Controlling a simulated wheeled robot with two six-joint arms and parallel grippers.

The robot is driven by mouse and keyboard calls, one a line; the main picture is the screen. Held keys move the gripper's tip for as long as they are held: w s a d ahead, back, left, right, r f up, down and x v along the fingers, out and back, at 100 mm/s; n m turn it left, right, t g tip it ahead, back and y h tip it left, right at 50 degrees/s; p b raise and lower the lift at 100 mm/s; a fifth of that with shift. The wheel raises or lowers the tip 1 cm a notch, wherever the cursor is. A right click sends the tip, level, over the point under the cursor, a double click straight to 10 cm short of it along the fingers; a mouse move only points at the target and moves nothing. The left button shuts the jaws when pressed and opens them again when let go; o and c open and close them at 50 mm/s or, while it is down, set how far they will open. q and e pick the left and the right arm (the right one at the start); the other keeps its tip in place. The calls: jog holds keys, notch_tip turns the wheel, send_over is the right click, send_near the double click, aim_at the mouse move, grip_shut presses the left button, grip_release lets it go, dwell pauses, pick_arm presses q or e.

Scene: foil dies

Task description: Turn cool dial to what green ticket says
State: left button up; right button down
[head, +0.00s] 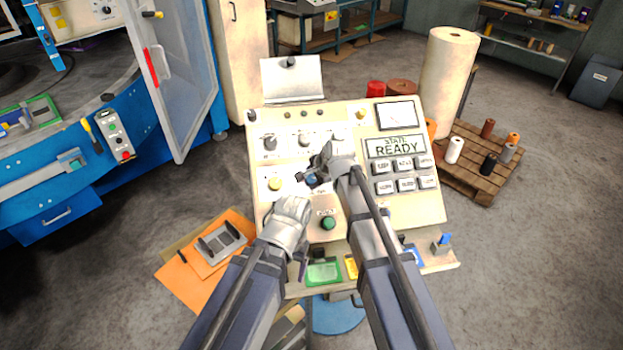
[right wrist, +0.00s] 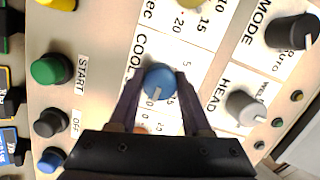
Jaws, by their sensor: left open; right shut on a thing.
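The blue cool dial (right wrist: 158,80) sits on the control panel beside the word COOL in the right wrist view. A pale pointer mark shows on its lower edge; numbers around it are partly covered. My right gripper (right wrist: 158,88) is shut on this dial, one finger on each side. In the head view the right gripper (head: 318,172) is at the middle of the panel and mostly hides the dial. My left gripper (head: 293,208) is open and empty over the panel's lower left. A green ticket (head: 323,273) lies on the panel's front ledge; its writing is too small to read.
The panel also carries a green START button (right wrist: 52,68), a grey HEAD knob (right wrist: 246,106) and a black MODE knob (right wrist: 290,32). The panel display (head: 396,146) reads READY. A yellow ticket (head: 352,267) lies right of the green one.

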jog(key=shift+c, duration=1.8)
grip_release()
jog(key=shift+r, duration=0.1)
jog(key=p+v, duration=0.6)
jog(key=v, duration=0.1)
jog(key=shift+s+d+r, duration=0.15)
jog(key=shift+s+r, duration=0.1)
jog(key=s+d+f+n+g+h+b, duration=0.2)
jog(key=s+f+n+b, duration=0.3)
jog(key=s, duration=0.7)
jog(key=s+d+f+n+g+h+b, duration=0.1)
jog(key=s+f+n+g+b, duration=0.3)
jog(key=s+f+n, duration=0.6)
jog(key=s+n+h+b, duration=0.1)
jog(key=s+b, duration=0.1)
jog(key=s, duration=0.1)
jog(key=shift+d+f+h, duration=0.3)
jog(key=shift+d+h, duration=0.1)
